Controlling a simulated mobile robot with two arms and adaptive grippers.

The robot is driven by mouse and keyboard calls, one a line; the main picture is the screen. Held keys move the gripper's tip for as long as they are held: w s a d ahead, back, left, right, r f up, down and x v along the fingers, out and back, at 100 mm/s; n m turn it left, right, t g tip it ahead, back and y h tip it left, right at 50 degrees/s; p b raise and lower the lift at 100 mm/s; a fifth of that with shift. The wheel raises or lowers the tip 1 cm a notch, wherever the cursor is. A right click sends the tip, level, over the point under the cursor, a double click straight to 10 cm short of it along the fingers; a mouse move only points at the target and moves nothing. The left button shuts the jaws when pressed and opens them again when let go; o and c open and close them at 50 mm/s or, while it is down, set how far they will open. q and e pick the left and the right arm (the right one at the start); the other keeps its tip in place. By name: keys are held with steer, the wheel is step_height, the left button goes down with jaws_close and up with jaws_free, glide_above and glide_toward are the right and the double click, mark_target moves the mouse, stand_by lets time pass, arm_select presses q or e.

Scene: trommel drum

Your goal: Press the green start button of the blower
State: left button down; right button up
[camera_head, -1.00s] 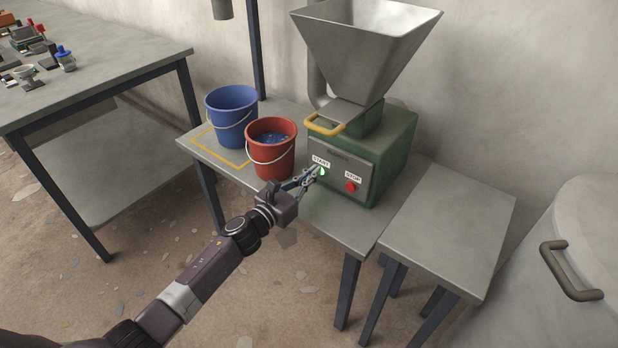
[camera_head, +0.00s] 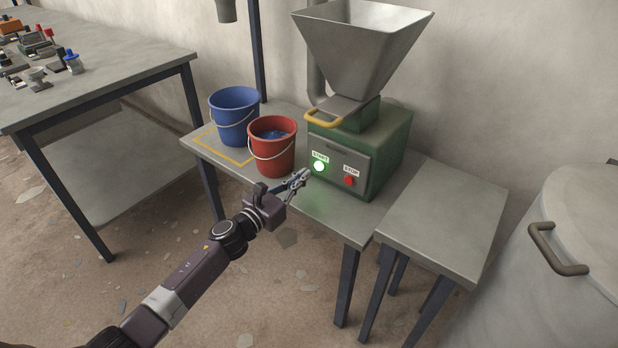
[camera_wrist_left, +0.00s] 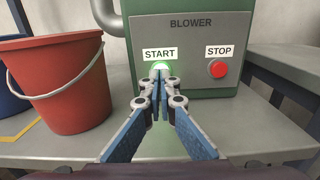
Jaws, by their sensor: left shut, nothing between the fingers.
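The blower (camera_head: 362,150) is a green box with a grey front panel and a metal hopper on top; it stands on a grey table. Its start button (camera_head: 319,166) glows bright green under the START label. In the left wrist view the start button (camera_wrist_left: 160,67) is partly hidden behind the fingertips. The red stop button (camera_head: 349,181) is to its right. My left gripper (camera_head: 306,173) is shut and empty, its tips just in front of the start button; in the head view a small gap shows between them. My right gripper is not in view.
A red bucket (camera_head: 272,158) with blue contents stands close left of the blower, and a blue bucket (camera_head: 233,132) stands behind it. A bare side table (camera_head: 445,215) is at the right, beside a large drum (camera_head: 570,250). A workbench (camera_head: 120,75) with small items is at the left.

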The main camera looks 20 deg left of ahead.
arm_select(q)
steer(key=v, duration=0.8)
steer(key=shift+s+a+f, duration=0.2)
steer(key=shift+s+a, duration=0.05)
steer(key=shift+a, duration=0.1)
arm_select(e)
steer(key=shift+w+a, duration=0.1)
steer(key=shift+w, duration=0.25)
